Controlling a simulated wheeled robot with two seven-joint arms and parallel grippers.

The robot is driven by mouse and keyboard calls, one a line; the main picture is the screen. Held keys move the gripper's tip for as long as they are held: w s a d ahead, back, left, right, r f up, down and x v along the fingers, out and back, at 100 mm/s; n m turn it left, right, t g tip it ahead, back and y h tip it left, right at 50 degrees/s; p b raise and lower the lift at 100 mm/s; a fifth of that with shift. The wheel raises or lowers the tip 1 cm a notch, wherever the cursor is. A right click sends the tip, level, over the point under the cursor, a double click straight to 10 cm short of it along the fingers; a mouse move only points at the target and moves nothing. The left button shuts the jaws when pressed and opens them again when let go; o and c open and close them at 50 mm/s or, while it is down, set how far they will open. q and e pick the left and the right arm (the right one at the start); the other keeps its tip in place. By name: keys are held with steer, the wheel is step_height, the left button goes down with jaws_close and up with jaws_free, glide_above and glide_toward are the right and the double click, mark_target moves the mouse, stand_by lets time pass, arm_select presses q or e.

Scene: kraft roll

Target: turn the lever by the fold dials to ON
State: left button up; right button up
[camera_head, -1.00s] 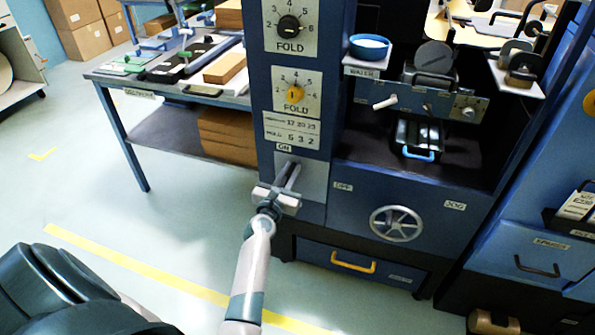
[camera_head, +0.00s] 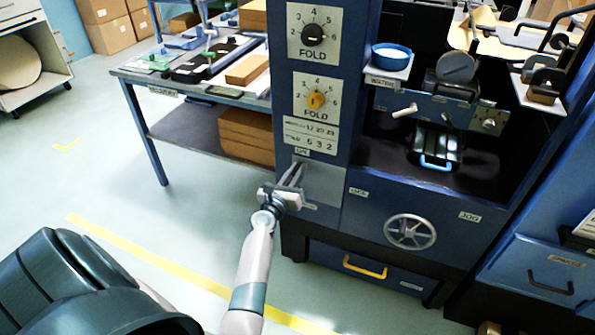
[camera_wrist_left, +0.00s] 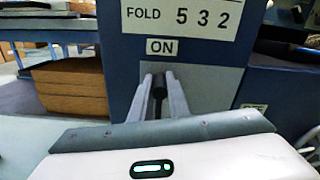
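The lever (camera_wrist_left: 159,86) has a dark handle and stands on a pale plate (camera_wrist_left: 208,88) just below the ON label (camera_wrist_left: 160,47); a dark slot shows below the handle. In the left wrist view my left gripper (camera_wrist_left: 160,78) has a finger close on each side of the handle, with little or no gap, and seems shut on it. In the head view the left gripper (camera_head: 296,172) reaches the plate from the front and hides most of the lever. The fold dials, one black (camera_head: 313,35) and one yellow (camera_head: 316,100), sit above on the blue column. My right gripper is not in view.
Right of the plate are a spoked handwheel (camera_head: 410,232) and a JOG label (camera_head: 469,216). A drawer with a yellow handle (camera_head: 364,267) lies below. A workbench (camera_head: 135,78) with brown stacks stands at the left. The floor in front is open.

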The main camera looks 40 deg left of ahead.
arm_select(q)
steer(key=o, duration=0.4)
steer(key=shift+a, duration=0.15)
